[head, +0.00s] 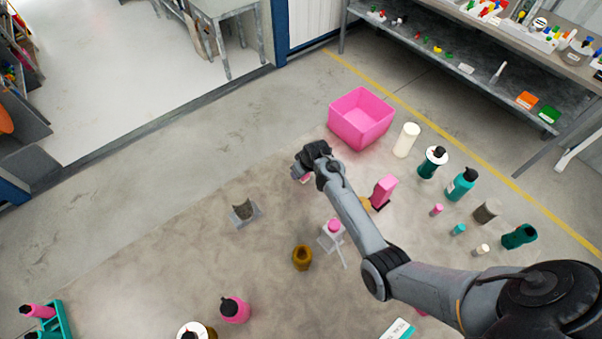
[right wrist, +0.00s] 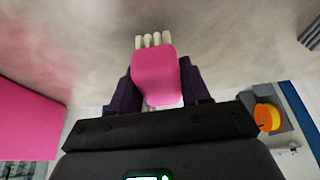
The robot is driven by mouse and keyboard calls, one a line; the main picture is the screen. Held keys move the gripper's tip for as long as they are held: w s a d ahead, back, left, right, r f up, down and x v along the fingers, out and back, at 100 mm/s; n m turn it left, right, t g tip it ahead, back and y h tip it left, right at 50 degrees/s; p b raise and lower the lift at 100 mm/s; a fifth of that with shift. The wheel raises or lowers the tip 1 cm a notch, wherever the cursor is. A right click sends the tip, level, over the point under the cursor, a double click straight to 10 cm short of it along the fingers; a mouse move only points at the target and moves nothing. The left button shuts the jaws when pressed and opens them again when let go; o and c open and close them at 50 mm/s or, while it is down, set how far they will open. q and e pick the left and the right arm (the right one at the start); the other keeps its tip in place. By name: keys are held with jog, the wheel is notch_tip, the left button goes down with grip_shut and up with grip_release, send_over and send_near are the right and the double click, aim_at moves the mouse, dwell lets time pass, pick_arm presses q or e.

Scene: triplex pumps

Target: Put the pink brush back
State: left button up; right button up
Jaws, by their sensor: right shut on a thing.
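The pink brush (right wrist: 154,72) is between the two dark fingers of my right gripper (right wrist: 157,88), which is shut on it. Its pale bristle tufts point away from the gripper, toward the floor. In the head view my right gripper (head: 303,174) is near the middle, above the floor, and only a small bit of pink shows at it. A pink open bin (head: 361,118) stands just up and right of the gripper, apart from it; it also shows at the left of the right wrist view (right wrist: 25,125). My left gripper is not in view.
A grey curved holder (head: 243,211) lies left of my arm. A brown jar (head: 302,257) and a pink-topped white stand (head: 331,236) are below. A cream cylinder (head: 406,140), a teal bottle (head: 461,184) and several small items stand right. The floor at upper left is clear.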

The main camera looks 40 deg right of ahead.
jog(key=shift+f, duration=0.8)
jog(key=shift+f, duration=0.15)
jog(key=o, duration=1)
jog(key=shift+p+v, duration=1)
jog(key=shift+v, duration=5.15)
jog(key=shift+w, duration=0.1)
jog(key=shift+a, duration=0.15)
